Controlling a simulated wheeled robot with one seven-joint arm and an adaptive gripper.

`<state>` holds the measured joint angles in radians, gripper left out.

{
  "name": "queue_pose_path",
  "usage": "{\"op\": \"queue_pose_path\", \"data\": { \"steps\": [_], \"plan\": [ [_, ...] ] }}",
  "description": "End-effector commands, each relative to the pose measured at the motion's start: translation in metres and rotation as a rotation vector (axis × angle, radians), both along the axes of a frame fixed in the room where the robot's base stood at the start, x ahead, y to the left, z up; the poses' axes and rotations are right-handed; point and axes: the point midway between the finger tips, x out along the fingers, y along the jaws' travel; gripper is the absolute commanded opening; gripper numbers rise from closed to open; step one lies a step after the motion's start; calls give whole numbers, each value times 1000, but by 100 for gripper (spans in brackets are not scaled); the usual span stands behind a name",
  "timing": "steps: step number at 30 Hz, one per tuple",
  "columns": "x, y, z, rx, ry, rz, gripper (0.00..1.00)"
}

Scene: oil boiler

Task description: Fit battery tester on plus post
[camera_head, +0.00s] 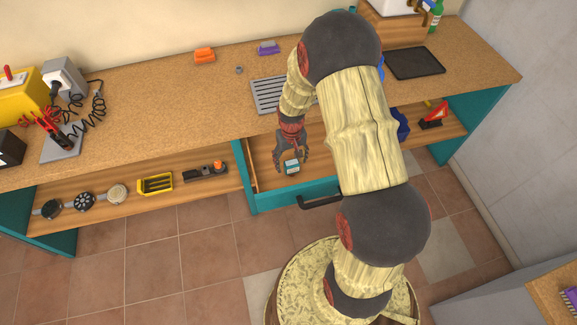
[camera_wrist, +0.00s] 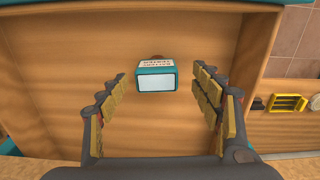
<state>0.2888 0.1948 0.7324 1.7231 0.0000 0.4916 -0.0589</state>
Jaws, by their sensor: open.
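The battery tester (camera_wrist: 156,77), a small teal and white box with printed lettering, lies in the open drawer (camera_head: 262,200) under the workbench. It also shows in the head view (camera_head: 291,166) between my fingers. My gripper (camera_head: 291,163) points down into the drawer with its fingers spread. In the wrist view my gripper (camera_wrist: 163,100) has one finger on each side of the tester, with clear gaps and no visible contact. I cannot make out a plus post for certain. A black box (camera_head: 10,148) stands at the bench's far left; its top details are too small to tell.
Red clamps and black cables (camera_head: 70,130) sit on a grey plate beside a yellow unit (camera_head: 20,98). A slotted metal grate (camera_head: 268,95) and black tray (camera_head: 415,63) lie on the bench. The lower shelf holds a yellow crate (camera_head: 155,183). Drawer walls surround my gripper. The bench's left middle is clear.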

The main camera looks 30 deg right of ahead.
Motion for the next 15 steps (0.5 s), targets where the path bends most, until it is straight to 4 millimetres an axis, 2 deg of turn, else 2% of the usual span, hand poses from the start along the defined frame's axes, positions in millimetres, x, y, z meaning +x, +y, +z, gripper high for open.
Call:
{"op": "queue_pose_path", "data": {
  "steps": [3, 8, 15],
  "plan": [
    [-1, 0, -14, 0, 2, 0, 65],
    [-1, -1, -25, 0, 1, 0, 65],
    [-1, -4, -60, 0, 2, 1, 65]
  ]
}}
